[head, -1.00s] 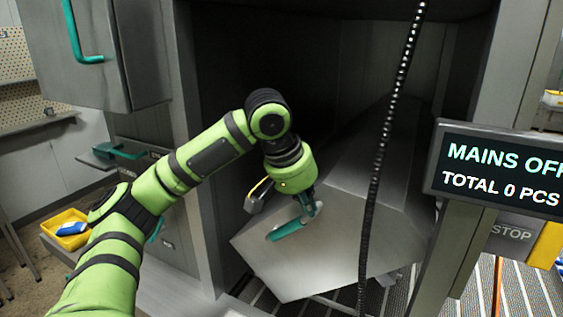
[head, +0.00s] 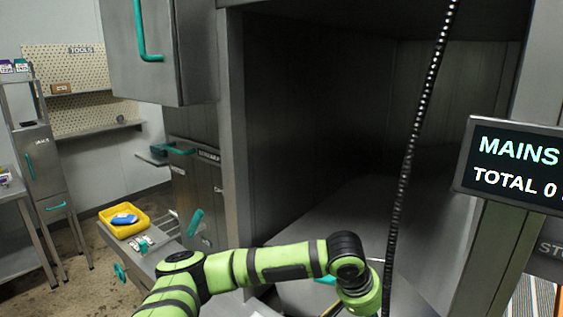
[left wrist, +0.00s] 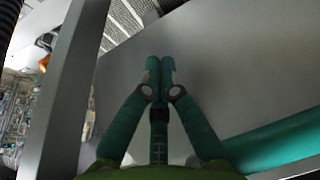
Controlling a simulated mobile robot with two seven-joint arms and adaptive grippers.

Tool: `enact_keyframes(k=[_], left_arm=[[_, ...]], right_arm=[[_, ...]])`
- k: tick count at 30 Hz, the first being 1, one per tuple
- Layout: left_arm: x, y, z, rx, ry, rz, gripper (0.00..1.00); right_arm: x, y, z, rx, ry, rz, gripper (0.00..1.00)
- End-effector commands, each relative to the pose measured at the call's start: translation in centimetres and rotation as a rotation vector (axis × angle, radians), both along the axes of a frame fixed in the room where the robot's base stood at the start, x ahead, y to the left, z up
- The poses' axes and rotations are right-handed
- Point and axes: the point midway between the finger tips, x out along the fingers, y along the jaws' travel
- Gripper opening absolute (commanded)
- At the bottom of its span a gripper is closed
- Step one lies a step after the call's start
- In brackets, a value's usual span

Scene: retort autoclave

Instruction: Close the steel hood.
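The thick teal handle bar (left wrist: 280,145) runs beside the right finger at lower right; contact cannot be told. My right gripper is not in view.
A dark cable (head: 408,150) hangs in front of the chamber. A display panel (head: 515,165) stands at right. A grey cabinet with a teal handle (head: 148,35) hangs at upper left. A yellow bin (head: 124,224) sits on a bench at left. The upper chamber is empty.

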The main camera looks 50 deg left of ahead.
Motion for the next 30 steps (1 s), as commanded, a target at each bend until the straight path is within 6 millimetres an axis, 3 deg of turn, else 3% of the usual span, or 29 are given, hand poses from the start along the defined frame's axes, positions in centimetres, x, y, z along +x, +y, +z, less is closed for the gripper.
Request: enact_keyframes(k=[14, 30], left_arm=[[0.0, 0.0, -0.1, 0.001, 0.001, 0.000, 0.00], [0.0, 0.1, -2.5, 0.002, 0.001, 0.001, 0.00]], right_arm=[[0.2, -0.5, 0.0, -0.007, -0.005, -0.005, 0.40], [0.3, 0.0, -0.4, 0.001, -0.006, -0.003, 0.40]])
